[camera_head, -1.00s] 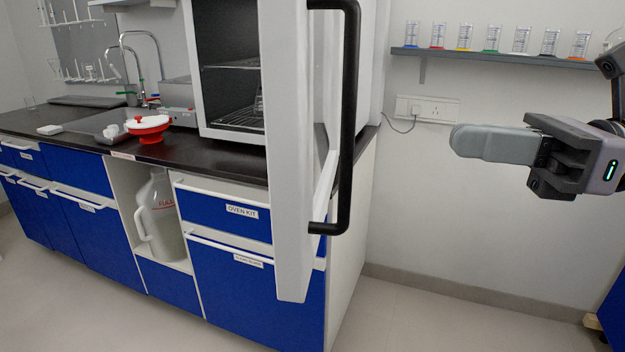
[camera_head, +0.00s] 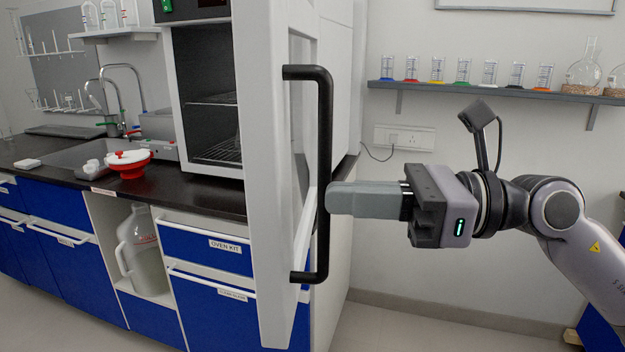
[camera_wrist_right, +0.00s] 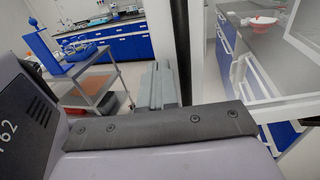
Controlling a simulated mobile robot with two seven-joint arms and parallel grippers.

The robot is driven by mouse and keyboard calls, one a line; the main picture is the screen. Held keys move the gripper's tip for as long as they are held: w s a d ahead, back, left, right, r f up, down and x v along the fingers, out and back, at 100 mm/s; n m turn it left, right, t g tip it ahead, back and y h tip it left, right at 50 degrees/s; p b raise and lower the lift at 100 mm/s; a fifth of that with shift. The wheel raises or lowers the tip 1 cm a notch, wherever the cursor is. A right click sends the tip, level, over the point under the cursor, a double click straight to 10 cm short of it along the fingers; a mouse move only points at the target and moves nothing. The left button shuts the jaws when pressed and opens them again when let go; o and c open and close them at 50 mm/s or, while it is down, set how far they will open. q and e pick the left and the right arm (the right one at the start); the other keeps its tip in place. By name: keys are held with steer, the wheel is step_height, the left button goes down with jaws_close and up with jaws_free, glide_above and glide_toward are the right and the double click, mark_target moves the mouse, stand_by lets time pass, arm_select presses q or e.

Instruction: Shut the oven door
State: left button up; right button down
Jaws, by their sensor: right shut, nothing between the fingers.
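The oven (camera_head: 205,95) stands on the black worktop, and its dark inside with wire racks shows. Its white door (camera_head: 262,190) stands wide open toward me, with a long black vertical handle (camera_head: 324,140) on its face. My right gripper (camera_head: 332,198) is shut and empty. Its grey fingertips are right at the handle's lower half, from the right; I cannot tell whether they touch it. In the right wrist view the grey fingers (camera_wrist_right: 160,85) point toward the dark handle bar (camera_wrist_right: 181,50). My left gripper is not in view.
Blue cabinets with white handles (camera_head: 210,252) stand below the worktop. A red and white bowl-like item (camera_head: 128,163) sits by the sink. A shelf (camera_head: 500,90) with several beakers and flasks hangs on the back wall. A trolley (camera_wrist_right: 95,85) shows in the wrist view.

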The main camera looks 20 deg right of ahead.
mark_target(282, 194)
steer(key=shift+p+x, duration=0.55)
steer(key=shift+x, duration=1.6)
steer(key=shift+a, duration=0.1)
